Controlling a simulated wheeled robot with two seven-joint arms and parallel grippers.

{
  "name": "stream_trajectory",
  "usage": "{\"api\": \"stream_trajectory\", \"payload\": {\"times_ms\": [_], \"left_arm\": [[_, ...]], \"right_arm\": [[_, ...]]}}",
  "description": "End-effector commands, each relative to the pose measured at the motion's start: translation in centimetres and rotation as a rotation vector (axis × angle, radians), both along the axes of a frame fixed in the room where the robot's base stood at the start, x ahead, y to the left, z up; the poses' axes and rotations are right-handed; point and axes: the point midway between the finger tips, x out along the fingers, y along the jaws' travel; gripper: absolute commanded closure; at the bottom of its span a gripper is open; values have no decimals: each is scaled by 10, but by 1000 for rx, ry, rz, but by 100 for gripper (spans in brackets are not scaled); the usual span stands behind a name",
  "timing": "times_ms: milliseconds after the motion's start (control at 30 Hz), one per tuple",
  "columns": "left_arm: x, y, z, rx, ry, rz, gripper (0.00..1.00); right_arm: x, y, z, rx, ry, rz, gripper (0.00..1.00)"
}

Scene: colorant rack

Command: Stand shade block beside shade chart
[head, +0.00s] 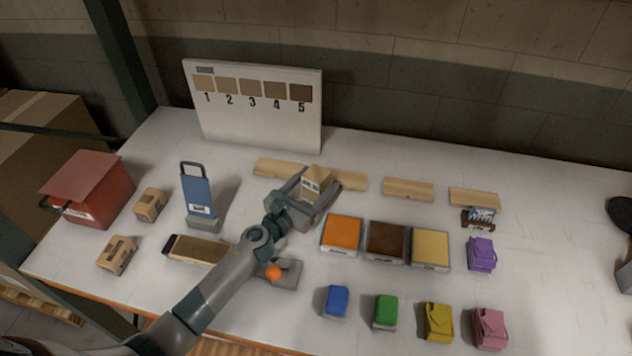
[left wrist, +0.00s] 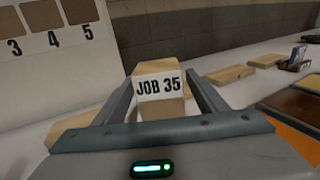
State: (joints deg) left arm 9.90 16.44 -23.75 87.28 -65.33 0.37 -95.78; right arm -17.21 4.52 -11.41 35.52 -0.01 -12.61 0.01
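The shade block is a small light wooden block (head: 317,180) with a white label. In the left wrist view the block (left wrist: 161,88) reads "JOB 35" and is upright between the fingertips. The shade chart (head: 260,120) is a white board standing at the back left, with brown swatches numbered 1 to 5. It shows partly in the left wrist view (left wrist: 55,70). The block is in front of the chart's right end and apart from it. My right gripper is not in view.
A blue stand-up item (head: 198,190) and red box (head: 95,190) are left. Table right of the chart is clear at the back.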

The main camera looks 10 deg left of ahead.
Motion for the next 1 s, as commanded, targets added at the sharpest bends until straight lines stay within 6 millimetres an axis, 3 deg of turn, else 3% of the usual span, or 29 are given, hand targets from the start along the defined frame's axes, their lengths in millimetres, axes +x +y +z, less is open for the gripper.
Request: {"api": "stream_trajectory", "payload": {"times_ms": [433, 1000], "left_arm": [[-1, 1, 5, 0, 1, 0, 35], [-87, 35, 2, 1, 1, -2, 35]], "right_arm": [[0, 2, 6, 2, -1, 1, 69], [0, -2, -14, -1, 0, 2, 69]]}}
